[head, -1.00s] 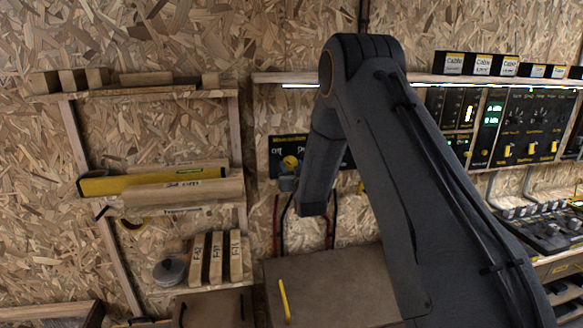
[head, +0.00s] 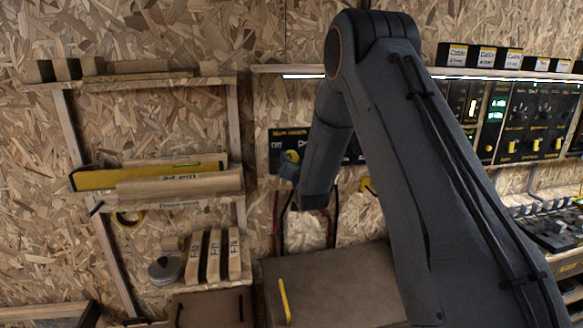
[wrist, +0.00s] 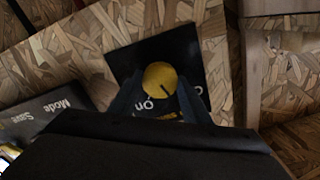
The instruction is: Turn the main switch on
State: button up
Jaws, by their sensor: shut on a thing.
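The main switch is a round yellow knob (wrist: 160,77) with a dark line across its face, on a black panel (wrist: 192,50) with white lettering; "ON" is partly readable. In the head view the panel (head: 274,140) is on the chipboard wall, largely hidden behind my arm. My gripper (wrist: 158,97) is at the knob, one finger on each side, shut on it. In the head view my gripper (head: 288,166) covers most of the knob. The line on the knob is slanted; I cannot tell which label it points to.
A dark panel marked "Mode" and "Save" (wrist: 45,118) is beside the switch in the wrist view. Left in the head view is a wooden shelf with a yellow level (head: 150,176). A brown box (head: 335,285) stands below, and a control rack (head: 530,120) is at right.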

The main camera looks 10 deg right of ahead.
jog(key=m+b, duration=0.4)
jog(key=m, duration=0.2)
jog(key=shift+m, duration=0.3)
jog(key=m+b, duration=0.3)
jog(key=m, duration=0.3)
jog(key=shift+b, duration=0.4)
jog(key=o, duration=1)
jog(key=shift+o, duration=0.2)
jog(key=s+b, duration=0.1)
jog(key=s, duration=0.7)
